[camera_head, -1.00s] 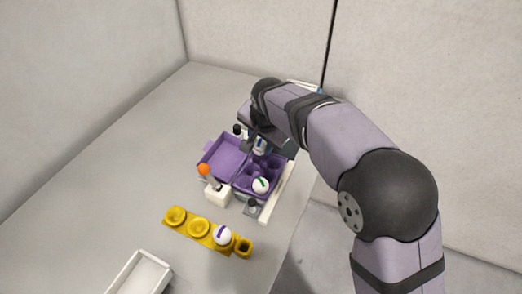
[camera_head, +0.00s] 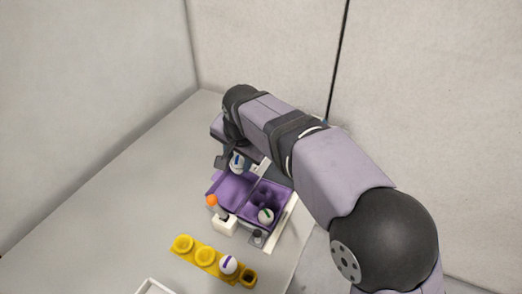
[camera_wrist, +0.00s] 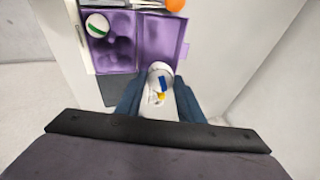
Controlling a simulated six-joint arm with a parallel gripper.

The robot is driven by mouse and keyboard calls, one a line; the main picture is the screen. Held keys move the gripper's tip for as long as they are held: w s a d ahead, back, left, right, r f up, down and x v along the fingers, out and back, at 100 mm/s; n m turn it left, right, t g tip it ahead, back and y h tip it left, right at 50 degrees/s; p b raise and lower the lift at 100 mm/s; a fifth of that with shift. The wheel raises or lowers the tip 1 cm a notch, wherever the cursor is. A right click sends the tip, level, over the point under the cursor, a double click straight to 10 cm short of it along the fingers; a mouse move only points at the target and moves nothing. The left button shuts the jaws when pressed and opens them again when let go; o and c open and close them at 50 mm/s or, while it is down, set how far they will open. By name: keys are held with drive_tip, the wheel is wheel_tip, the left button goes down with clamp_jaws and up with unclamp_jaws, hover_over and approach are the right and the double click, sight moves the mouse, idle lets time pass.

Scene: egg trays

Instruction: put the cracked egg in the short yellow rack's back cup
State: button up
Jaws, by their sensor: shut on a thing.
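My gripper (camera_head: 236,165) is shut on a white egg (camera_head: 238,161) with a blue band, held in the air beyond the purple carton's lid. In the wrist view the egg (camera_wrist: 160,76) sits between the fingertips (camera_wrist: 158,98); a small yellow-orange patch shows low on it, perhaps the crack. A yellow rack (camera_head: 216,262) stands at the front of the table with a row of round cups and a square end piece. A white egg with a purple band (camera_head: 228,265) sits in one cup; the two cups to its left look empty.
The open purple carton (camera_head: 254,205) holds an egg with a green band (camera_head: 265,216). A white tray (camera_head: 150,287) is at the bottom edge. The left of the table is clear.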

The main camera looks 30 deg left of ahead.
drive_tip(key=s+a+f+n+g+p, duration=0.1)
drive_tip(key=s+a+f+n+p, duration=0.1)
drive_tip(key=s, duration=0.7)
drive_tip(key=s+a+f+n+g+y+p, duration=0.1)
drive_tip(key=s+a+f+n+p, duration=0.2)
drive_tip(key=s, duration=0.7)
drive_tip(key=shift+s+a+f+n+g+p, duration=0.25)
drive_tip(key=shift+a+n+p, duration=0.45)
drive_tip(key=shift+n+p, duration=0.75)
drive_tip(key=shift+m, duration=0.25)
drive_tip(key=shift+f, duration=0.15)
drive_tip(key=shift+f+b, duration=2.2)
drive_tip(key=shift+f, duration=0.8)
drive_tip(key=shift+f+b, duration=0.3)
drive_tip(key=shift+f, duration=0.25)
